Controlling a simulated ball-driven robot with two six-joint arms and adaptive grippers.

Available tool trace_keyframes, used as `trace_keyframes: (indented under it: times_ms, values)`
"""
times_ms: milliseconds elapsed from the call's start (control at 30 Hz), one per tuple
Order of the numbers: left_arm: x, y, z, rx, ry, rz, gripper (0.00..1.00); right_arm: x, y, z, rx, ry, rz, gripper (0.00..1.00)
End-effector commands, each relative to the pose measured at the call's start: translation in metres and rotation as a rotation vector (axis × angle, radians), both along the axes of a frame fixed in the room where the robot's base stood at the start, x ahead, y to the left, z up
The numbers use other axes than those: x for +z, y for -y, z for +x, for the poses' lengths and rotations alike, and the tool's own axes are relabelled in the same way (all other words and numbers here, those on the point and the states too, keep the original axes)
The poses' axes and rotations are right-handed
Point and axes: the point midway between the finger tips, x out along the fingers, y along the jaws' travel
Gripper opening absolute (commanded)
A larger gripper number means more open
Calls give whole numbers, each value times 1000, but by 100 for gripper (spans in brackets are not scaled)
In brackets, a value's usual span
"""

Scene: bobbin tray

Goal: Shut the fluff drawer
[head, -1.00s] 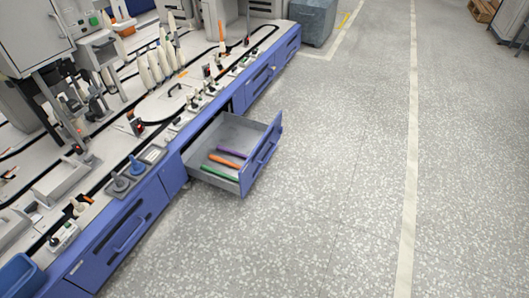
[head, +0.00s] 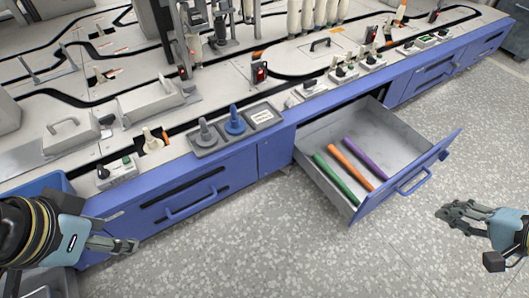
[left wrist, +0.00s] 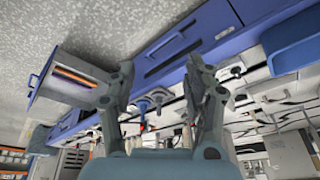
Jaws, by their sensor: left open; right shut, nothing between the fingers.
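The fluff drawer (head: 402,131) is pulled open from the blue front of the machine. Its blue front panel has a handle (head: 414,181), and a green, an orange and a purple tube (head: 364,158) lie inside it. My left gripper (head: 132,246) is at the lower left, in front of the machine and well away from the drawer. It is open and empty. In the left wrist view the open drawer (left wrist: 88,70) shows beyond the left finger. My right gripper (head: 442,212) is shut and empty, to the right of the drawer front and apart from it.
A shut drawer with a handle (head: 195,203) is in the machine front left of the open one. A blue bin (head: 42,186) stands at the left. Grey and blue pegs (head: 235,121) stand on the machine top. The speckled floor (head: 290,240) in front is clear.

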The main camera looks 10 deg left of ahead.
Motion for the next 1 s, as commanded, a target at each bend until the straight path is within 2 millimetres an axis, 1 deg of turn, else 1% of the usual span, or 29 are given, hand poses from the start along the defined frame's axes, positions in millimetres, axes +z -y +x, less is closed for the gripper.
trace_keyframes:
  times_ms: [33, 133, 267, 367, 467, 600, 733, 1000]
  values:
    - [-16, 1, -7, -2, -13, -1, 52, -19, 5, 1, 9, -5, -13, 0]
    - [-29, 1, -16, -3, -37, -1, 52, -24, 14, 7, 15, 3, -32, 0]
    - [-35, 1, -19, -2, -32, -2, 52, -27, 13, 13, 15, 8, -34, 0]
    - [-40, 1, -14, -2, 6, -4, 52, -34, 8, 20, 14, 10, -34, 0]
    - [-51, 2, -8, -2, 67, -7, 52, -46, 1, 28, 13, 8, -34, 0]
    - [-70, 2, 0, -1, 165, -10, 52, -58, -8, 37, 13, 8, -34, 0]
    - [-84, 2, 5, -1, 259, -11, 52, -70, -16, 46, 13, 7, -34, 0]
    - [-107, 3, 5, -11, 448, -16, 52, -93, -33, 65, 13, 7, -34, 0]
